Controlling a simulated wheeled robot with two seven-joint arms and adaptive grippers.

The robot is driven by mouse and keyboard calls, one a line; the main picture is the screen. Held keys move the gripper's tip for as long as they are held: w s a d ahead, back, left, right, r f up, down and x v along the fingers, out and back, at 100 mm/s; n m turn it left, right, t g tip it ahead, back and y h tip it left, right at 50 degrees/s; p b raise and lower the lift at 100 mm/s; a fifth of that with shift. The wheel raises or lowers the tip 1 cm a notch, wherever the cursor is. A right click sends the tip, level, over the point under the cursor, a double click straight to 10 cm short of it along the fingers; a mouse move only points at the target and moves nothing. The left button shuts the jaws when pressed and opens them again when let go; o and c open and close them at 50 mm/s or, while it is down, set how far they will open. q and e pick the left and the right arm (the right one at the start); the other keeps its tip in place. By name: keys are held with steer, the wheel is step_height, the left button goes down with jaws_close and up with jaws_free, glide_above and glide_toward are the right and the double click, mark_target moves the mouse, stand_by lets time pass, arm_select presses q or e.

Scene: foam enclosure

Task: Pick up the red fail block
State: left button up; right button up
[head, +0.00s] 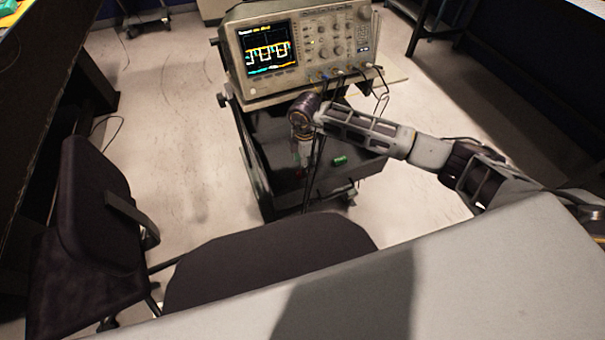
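A small dark red patch (298,173), which looks like the red fail block, shows in the black cart tray (275,185). It is dim and mostly hidden by my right gripper. My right arm comes in from the right, and my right gripper (303,160) points down over the tray, right above the red patch. Its fingers are too small and dark to tell whether they are open or touching the block. A green block (340,160) lies in the tray to the right of the gripper. My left gripper is not in view.
An oscilloscope (300,45) with a lit screen stands on the cart's top, just behind my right arm. Dark cables hang from it beside the gripper. A black office chair (95,240) stands at left. A grey surface (480,270) fills the lower right.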

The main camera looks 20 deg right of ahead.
steer(key=shift+f, duration=0.6)
steer(key=shift+a+f+b, duration=0.15)
steer(key=shift+f+b, duration=0.5)
steer(key=shift+f, duration=1.3)
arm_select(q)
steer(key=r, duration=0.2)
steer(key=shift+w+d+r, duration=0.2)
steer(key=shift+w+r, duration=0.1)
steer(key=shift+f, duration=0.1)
arm_select(e)
steer(key=shift+c, duration=0.2)
steer(key=c, duration=0.9)
